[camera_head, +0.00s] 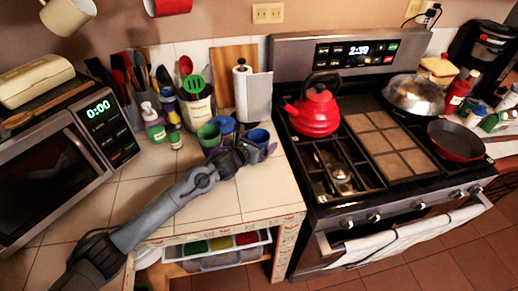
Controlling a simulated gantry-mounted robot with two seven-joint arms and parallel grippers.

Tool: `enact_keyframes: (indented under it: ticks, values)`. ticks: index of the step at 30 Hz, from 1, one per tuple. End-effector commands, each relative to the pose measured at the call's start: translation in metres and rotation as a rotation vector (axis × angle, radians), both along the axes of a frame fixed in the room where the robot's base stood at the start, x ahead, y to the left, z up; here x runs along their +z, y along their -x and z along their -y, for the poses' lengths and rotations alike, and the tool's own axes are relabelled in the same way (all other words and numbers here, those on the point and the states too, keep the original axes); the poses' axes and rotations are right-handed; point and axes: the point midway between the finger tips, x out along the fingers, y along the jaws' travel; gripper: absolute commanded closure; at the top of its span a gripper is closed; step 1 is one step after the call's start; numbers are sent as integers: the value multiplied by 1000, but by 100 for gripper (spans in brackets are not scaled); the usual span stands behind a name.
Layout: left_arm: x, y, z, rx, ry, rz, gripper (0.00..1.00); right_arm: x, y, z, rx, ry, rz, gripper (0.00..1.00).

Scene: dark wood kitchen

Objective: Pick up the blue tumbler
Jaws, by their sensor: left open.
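A blue tumbler (259,136) stands near the right edge of the tiled counter, beside the stove. A second blue cup (226,124) stands a little behind and to the left, next to a green cup (208,131). My left arm reaches in from the lower left. My left gripper (262,149) is open at the front of the right-hand blue tumbler and hides its lower part. I cannot tell whether the fingers touch it or sit around it. My right gripper is not in view.
A microwave (60,160) fills the left. The stove, with a red kettle (315,112), borders the counter on the right. The counter front is mostly clear.

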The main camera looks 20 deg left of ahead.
Motion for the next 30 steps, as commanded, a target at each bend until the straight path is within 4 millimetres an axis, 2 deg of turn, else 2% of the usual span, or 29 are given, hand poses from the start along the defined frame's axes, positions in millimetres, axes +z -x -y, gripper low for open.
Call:
enact_keyframes:
  ticks: [5,15,23,26,30]
  values:
    - [1,0,0,0,0,1,0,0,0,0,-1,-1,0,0]
    - [1,0,0,0,1,1,50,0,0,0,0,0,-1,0]
    - [3,0,-1,0,0,2,50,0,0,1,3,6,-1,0]
    - [9,0,-1,0,2,3,50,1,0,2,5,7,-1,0]
    - [29,0,-1,0,-1,5,50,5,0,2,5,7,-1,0]
